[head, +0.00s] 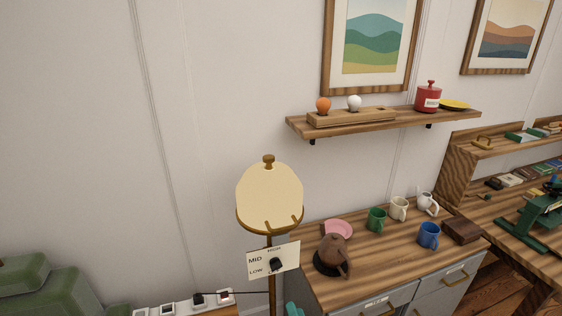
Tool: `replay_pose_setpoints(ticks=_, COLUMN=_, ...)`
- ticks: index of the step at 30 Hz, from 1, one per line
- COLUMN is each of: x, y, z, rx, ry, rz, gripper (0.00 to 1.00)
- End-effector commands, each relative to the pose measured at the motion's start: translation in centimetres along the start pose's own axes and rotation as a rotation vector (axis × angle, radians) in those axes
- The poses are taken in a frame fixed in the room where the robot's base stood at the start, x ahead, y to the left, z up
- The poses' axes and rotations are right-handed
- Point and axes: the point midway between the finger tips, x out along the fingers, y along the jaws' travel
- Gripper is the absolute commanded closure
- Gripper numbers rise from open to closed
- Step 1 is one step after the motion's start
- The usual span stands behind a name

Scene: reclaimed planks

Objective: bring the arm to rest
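My arm and gripper do not show in the head view. Nothing in this view tells whether the gripper is open or shut, or whether it holds anything.
A wall shelf (385,123) hangs above. A green sofa (45,290) is at lower left.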

Motion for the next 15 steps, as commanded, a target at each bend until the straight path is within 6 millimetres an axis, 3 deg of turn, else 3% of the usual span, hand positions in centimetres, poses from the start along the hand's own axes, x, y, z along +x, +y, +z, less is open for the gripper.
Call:
replay_pose_setpoints(ticks=1, x=-1.4, y=1.3, z=1.5, rx=-0.021, ry=0.002, rz=0.039, gripper=0.73)
replay_pose_setpoints(ticks=6, x=-6.0, y=4.3, z=4.9, rx=-0.131, ry=0.029, rz=0.153, gripper=0.73)
replay_pose_setpoints(ticks=15, x=-15.1, y=6.4, z=9.5, rx=-0.364, ry=0.043, rz=0.297, gripper=0.73)
